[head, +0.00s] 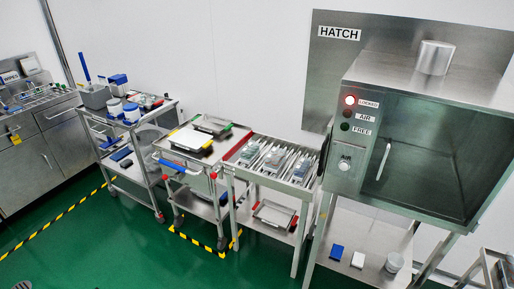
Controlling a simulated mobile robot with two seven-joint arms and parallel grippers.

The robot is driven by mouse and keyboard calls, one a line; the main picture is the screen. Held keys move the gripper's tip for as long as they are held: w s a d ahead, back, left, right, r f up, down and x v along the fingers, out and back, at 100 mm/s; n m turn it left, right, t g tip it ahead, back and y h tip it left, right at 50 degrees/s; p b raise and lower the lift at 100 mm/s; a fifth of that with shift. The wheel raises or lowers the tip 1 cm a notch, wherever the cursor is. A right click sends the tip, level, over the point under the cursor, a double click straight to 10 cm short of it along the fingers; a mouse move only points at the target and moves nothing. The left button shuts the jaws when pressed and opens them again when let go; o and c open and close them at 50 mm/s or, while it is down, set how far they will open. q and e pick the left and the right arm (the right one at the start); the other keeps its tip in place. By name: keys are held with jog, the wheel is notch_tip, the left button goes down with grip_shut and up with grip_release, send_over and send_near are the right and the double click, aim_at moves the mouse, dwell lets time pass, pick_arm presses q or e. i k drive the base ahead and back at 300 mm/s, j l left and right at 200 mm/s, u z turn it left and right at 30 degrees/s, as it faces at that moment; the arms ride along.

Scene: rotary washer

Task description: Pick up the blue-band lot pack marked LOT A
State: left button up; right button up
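Several small pale packs (274,158) lie in the metal lanes of a steel stand (229,166) left of the hatch cabinet. They are too small here to read any LOT A mark or to tell a blue band for certain. Neither of my grippers is in view.
The steel hatch cabinet (366,210) has a glass front and its red LOCKED lamp (350,100) is lit. A cart (182,155) with trays stands left of the stand. Another cart (152,125) holds blue-lidded tubs. Green floor (130,245) in front is clear.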

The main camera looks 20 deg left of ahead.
aim_at(301, 170)
jog(key=i+j+u, duration=0.15)
jog(key=i+j, duration=0.2)
jog(key=j, duration=0.15)
jog(key=i+j+u, duration=0.15)
jog(key=i+j, duration=0.2)
jog(key=j, duration=0.1)
